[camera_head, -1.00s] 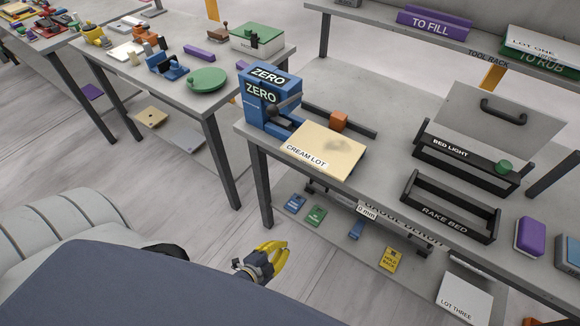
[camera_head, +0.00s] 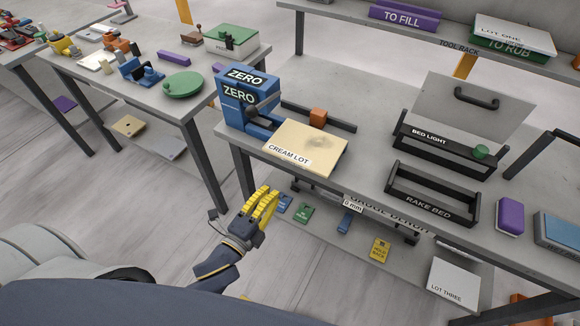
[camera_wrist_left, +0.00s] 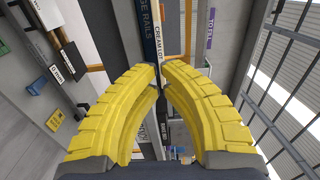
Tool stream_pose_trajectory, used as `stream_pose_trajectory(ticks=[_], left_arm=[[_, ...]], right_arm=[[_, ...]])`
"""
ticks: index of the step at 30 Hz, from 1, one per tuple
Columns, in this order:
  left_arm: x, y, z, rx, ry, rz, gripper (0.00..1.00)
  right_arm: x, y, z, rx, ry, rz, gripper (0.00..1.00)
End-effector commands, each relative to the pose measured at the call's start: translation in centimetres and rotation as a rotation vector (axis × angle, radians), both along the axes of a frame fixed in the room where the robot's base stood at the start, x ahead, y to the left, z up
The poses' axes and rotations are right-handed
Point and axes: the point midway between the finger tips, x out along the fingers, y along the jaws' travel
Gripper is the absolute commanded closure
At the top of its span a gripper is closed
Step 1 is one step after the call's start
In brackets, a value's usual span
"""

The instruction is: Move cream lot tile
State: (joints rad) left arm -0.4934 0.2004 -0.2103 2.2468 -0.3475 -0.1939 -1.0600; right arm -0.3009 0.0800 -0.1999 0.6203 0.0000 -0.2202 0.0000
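The cream lot tile (camera_head: 306,147) is a flat cream slab with a grey smudge on top and a CREAM LOT label on its near edge. It lies at the front of the grey bench, beside the blue ZERO stand (camera_head: 247,103). Its labelled edge also shows in the left wrist view (camera_wrist_left: 155,42). My left gripper (camera_head: 268,190) has yellow fingers and is in front of the bench, below and left of the tile, apart from it. In the left wrist view its fingertips (camera_wrist_left: 160,80) meet with nothing between them. My right gripper is not in view.
An orange block (camera_head: 318,117) sits behind the tile. The black rake bed frame (camera_head: 432,205) and bed light (camera_head: 440,143) stand right of it. A lower shelf holds small tags and the lot three tile (camera_head: 454,281). A side table (camera_head: 150,75) stands left.

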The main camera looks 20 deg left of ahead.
Motion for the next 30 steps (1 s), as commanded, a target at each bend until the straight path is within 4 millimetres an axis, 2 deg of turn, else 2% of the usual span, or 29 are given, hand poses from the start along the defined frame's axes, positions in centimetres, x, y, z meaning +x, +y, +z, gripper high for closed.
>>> stream_pose_trajectory(ticks=[6,15,22,30], left_arm=[[3.7,-0.8,0.1,0.000,-0.002,0.000,1.00],[7.9,-1.7,0.0,-0.002,-0.001,0.001,1.00],[9.9,-2.2,0.0,-0.001,0.000,0.000,1.00],[10.6,-2.3,-0.1,-0.002,0.001,0.000,1.00]], right_arm=[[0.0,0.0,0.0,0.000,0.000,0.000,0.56],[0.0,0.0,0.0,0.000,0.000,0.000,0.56],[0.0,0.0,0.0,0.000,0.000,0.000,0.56],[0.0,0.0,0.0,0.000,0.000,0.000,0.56]])
